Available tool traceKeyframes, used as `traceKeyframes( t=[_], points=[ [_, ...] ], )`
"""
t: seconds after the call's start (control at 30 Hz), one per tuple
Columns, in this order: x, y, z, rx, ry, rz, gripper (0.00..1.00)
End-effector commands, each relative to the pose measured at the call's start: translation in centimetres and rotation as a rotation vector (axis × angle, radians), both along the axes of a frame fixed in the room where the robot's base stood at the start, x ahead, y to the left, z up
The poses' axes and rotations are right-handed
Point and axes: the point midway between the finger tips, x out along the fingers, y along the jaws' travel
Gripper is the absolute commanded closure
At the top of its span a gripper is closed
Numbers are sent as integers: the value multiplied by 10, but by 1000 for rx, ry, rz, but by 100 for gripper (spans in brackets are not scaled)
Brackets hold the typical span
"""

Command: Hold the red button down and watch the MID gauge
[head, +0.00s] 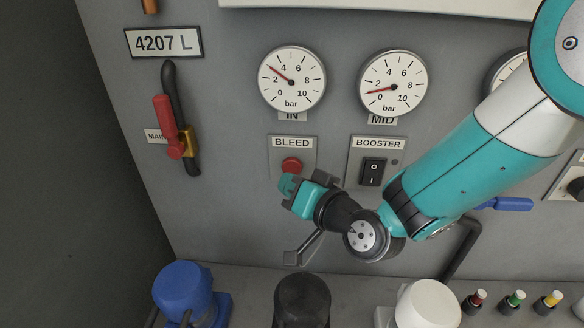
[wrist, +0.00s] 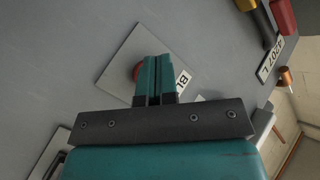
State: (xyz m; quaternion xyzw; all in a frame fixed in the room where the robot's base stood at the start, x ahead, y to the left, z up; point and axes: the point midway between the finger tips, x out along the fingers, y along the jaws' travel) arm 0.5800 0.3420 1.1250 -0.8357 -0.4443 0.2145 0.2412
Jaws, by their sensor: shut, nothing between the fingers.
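The red button (head: 291,165) sits on the BLEED plate (head: 306,148) on the grey panel. My gripper (head: 287,184) is shut and empty, its fingertips just below the button in the head view. In the wrist view the closed fingers (wrist: 156,72) point at the plate (wrist: 118,68) and cover much of the button (wrist: 136,72); only its left edge shows. I cannot tell whether the tips touch it. The MID gauge (head: 405,76) is in clear view, its red needle pointing between 0 and 2 bar, near 1.
The IN gauge (head: 303,79) reads about 3 bar. The BOOSTER switch (head: 372,172) is right of the BLEED plate. A red-handled valve (head: 168,126) is at the left, under the 4207 L sign (head: 164,42). Blue (head: 185,287), black (head: 302,296) and white (head: 428,304) fittings stand below.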

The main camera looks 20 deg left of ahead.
Motion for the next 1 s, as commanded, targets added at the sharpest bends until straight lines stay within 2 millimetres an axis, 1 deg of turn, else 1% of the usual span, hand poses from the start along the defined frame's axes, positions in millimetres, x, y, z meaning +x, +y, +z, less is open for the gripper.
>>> traceKeyframes(
  t=[0.2, 0.5, 1.0],
  points=[
    [1, 0, 0, 0, 0, 0, 100],
    [8, 2, 0, 0, 0, 0, 100],
    [10, 2, 0, 0, 0, 0, 100]
  ],
)
